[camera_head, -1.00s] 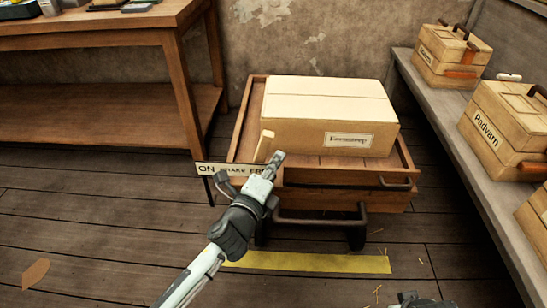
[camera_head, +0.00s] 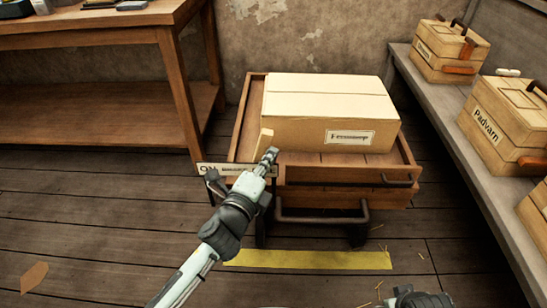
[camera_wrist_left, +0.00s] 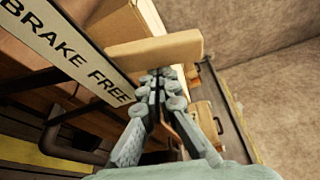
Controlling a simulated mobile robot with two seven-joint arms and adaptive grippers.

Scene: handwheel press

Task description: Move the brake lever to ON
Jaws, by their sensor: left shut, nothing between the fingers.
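The brake lever shows as a pale wooden handle (camera_head: 263,145) standing at the left front corner of the wooden cart. It also shows in the left wrist view as a pale bar (camera_wrist_left: 155,52) across the fingertips. A white plate (camera_head: 236,169) below it reads ON at its left end. In the left wrist view the plate (camera_wrist_left: 65,40) reads BRAKE FREE. My left gripper (camera_head: 269,156) is shut and empty, its tips close beside the handle's right side. I cannot tell whether they touch. A dark part, seemingly of my right gripper (camera_head: 416,300), shows at the bottom edge; its fingers are unclear.
A large cardboard box (camera_head: 330,105) sits on the cart (camera_head: 300,172). A dark handle bar (camera_head: 322,217) is at the cart's front. A workbench (camera_head: 100,28) stands at left, and a bench (camera_head: 435,100) with wooden boxes at right. Floor ahead with yellow tape (camera_head: 308,259) is open.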

